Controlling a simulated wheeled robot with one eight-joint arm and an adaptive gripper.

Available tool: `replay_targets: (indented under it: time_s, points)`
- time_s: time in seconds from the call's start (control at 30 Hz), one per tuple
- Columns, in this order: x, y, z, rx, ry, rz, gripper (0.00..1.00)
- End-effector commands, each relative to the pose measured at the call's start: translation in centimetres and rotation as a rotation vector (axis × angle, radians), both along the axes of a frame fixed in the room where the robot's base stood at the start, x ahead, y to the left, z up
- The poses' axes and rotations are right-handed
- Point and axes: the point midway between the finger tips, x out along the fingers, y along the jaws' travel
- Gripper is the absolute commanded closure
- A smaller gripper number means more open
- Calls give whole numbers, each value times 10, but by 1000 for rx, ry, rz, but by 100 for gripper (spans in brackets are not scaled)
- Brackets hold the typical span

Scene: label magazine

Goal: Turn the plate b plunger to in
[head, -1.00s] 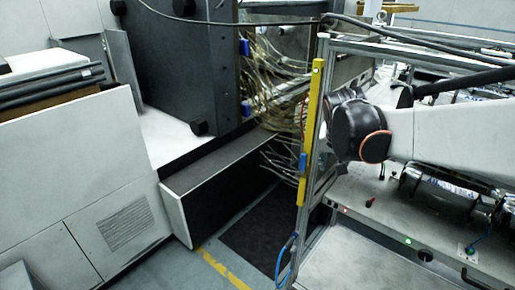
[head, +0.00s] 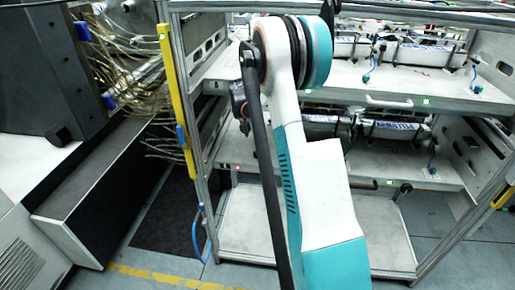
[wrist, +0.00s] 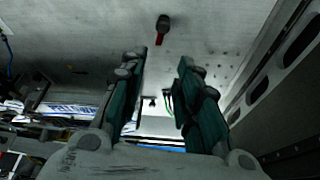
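In the wrist view, my gripper (wrist: 165,62) is open, its two green-grey fingers apart with nothing between them. Beyond the fingertips, near the top of that view, a black knob with a red tip (wrist: 162,29) stands on a pale plate. It lies roughly in line with the gap and apart from both fingers. A smaller dark knob (wrist: 152,102) shows farther down between the fingers. No label tells me which is the plate b plunger. In the head view my arm hides the gripper and part of the rack's left side.
A metal-framed rack has an upper shelf (head: 395,88) and a lower shelf (head: 400,172), both carrying labelled units. A yellow strip (head: 177,85) marks its left post. A slotted side wall (wrist: 285,50) stands at the right in the wrist view. Floor is open at the front left.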

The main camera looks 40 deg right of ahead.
Motion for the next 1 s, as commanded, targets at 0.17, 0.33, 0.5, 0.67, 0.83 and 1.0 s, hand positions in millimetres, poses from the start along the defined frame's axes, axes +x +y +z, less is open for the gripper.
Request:
replay_targets:
  time_s: [0.17,0.33,0.5,0.67,0.83,1.0]
  points:
    - [3,-7,-18,1,1,-4,70]
    - [8,-18,-48,1,0,-4,70]
    - [14,-29,-79,0,0,-2,70]
    - [19,-38,-104,0,0,-2,70]
    - [22,-45,-121,0,0,-3,70]
    - [23,-48,-127,0,0,-2,70]
